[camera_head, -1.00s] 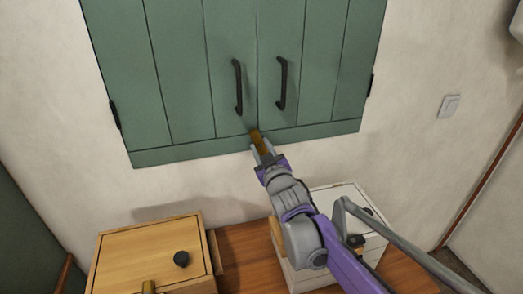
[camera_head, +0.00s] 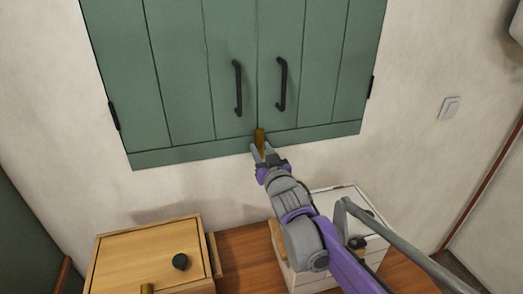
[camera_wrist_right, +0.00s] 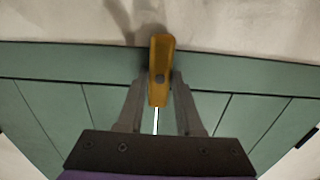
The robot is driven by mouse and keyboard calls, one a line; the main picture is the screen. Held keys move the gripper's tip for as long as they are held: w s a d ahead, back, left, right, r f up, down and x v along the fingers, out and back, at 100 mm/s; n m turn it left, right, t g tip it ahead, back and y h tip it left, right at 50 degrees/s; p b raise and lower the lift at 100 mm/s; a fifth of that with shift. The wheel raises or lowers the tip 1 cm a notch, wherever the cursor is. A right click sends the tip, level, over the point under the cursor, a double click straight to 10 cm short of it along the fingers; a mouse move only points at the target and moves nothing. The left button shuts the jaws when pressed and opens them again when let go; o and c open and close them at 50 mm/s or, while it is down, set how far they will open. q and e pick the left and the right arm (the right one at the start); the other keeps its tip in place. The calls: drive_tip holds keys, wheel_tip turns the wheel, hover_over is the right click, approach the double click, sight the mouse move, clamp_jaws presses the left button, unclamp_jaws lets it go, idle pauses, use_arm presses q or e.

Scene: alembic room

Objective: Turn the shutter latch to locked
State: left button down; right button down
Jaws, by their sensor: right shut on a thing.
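The brass-coloured shutter latch (camera_head: 260,137) sits at the bottom of the green shutters (camera_head: 190,70), at the seam between the two leaves. It stands about upright in the head view. In the right wrist view the latch (camera_wrist_right: 161,62) is a yellow bar with a dark pivot, in line with the bright seam. My right gripper (camera_head: 261,151) has its fingers on both sides of the latch and is shut on it. The right gripper (camera_wrist_right: 157,100) also shows in the wrist view. My left gripper is not in view.
Two black handles (camera_head: 238,88) and (camera_head: 281,84) hang on the shutters above the latch. Below stand a wooden box (camera_head: 140,255) with a black knob (camera_head: 181,261) and a white box (camera_head: 335,200). A light switch (camera_head: 450,108) is on the wall at right.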

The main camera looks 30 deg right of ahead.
drive_tip(key=c, duration=0.6)
unclamp_jaws()
drive_tip(key=shift+o, duration=0.2)
drive_tip(key=v, duration=1.1)
drive_tip(key=shift+d, duration=0.1)
